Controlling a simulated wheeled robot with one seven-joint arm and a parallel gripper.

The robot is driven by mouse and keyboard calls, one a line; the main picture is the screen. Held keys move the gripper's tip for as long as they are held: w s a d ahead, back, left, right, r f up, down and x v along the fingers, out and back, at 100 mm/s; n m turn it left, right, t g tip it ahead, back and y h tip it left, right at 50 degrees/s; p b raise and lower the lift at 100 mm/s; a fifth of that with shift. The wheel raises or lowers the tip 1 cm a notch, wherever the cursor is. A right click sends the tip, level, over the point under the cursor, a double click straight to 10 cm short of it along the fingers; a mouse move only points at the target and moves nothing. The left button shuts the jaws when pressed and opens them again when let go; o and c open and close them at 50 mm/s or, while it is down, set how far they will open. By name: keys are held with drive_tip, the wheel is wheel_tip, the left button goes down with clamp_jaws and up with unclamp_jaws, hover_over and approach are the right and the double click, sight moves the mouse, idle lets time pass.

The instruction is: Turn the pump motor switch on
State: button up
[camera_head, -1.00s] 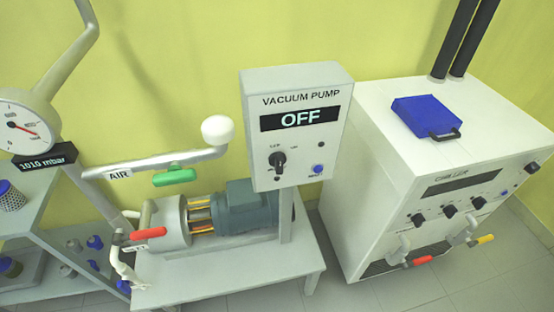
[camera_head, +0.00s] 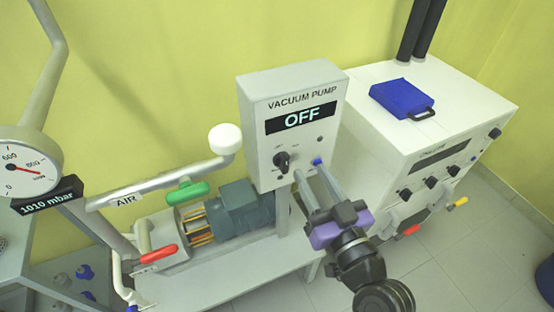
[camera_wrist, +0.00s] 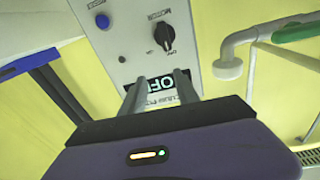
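The grey vacuum pump box (camera_head: 258,110) has a display (camera_head: 303,118) reading OFF. Below it sits the black rotary motor switch (camera_head: 282,161). In the wrist view the panel appears upside down, with the switch (camera_wrist: 163,36) near the top centre and the OFF display (camera_wrist: 155,84) partly hidden between and behind the fingers. My gripper (camera_head: 309,169) is open and empty. Its two parallel fingers reach toward the lower right of the box in the head view, right of the switch. The fingers are apart in the wrist view (camera_wrist: 158,82) too. No contact with the switch shows.
A blue button (camera_head: 317,162) is right of the switch, by the fingertips. A pipe (camera_head: 160,183) with a white knob (camera_head: 225,138) and green handle (camera_head: 188,193) runs left. The white chiller (camera_head: 400,150) stands right. The pump (camera_head: 240,208) is below the box.

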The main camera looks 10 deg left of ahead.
sight(286, 160)
drive_tip(key=shift+n+g+y, duration=0.4)
drive_tip(key=shift+n+g, duration=0.2)
drive_tip(key=shift+n, duration=0.2)
drive_tip(key=shift+w+a+f+p, duration=0.35)
drive_tip(key=shift+w+a+p, duration=0.05)
drive_tip(key=shift+w+a, duration=0.55)
drive_tip(key=shift+w+a+f+p, duration=0.35)
drive_tip(key=shift+w+a+p, duration=0.1)
drive_tip(key=shift+w+a, duration=0.5)
drive_tip(key=shift+w+a+f+p, duration=0.4)
drive_tip(key=shift+w+a, duration=0.45)
drive_tip(key=shift+a, duration=0.2)
drive_tip(key=shift+c, duration=0.5)
